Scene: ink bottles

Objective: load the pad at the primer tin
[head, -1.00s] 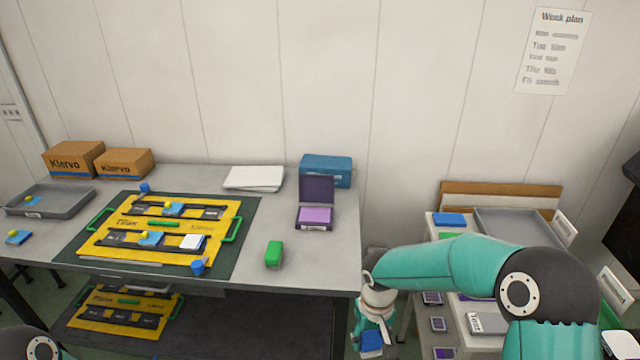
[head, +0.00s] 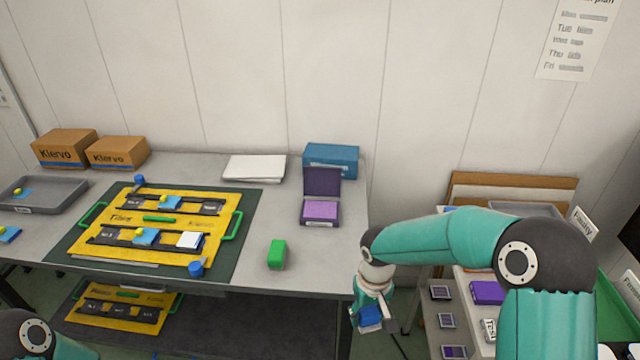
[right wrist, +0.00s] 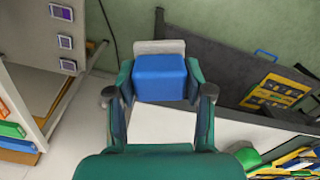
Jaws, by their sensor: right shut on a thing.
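My right gripper (head: 372,312) hangs beyond the right front edge of the table. It is shut on a blue block (head: 370,316). In the right wrist view the fingers (right wrist: 160,85) grip the blue block (right wrist: 160,77) from both sides, and a pale grey pad (right wrist: 158,47) shows at its far end. An open tin with a purple inside (head: 319,211) and a raised dark purple lid (head: 322,182) stands at the right back of the table; I take it for the primer tin. The gripper is apart from it, nearer the front. My left gripper is out of view.
A green block (head: 276,254) stands near the table's front edge. A blue box (head: 331,160) and white sheets (head: 254,168) are at the back. A side stand (head: 460,325) holds small purple-faced items. The table between green block and tin is clear.

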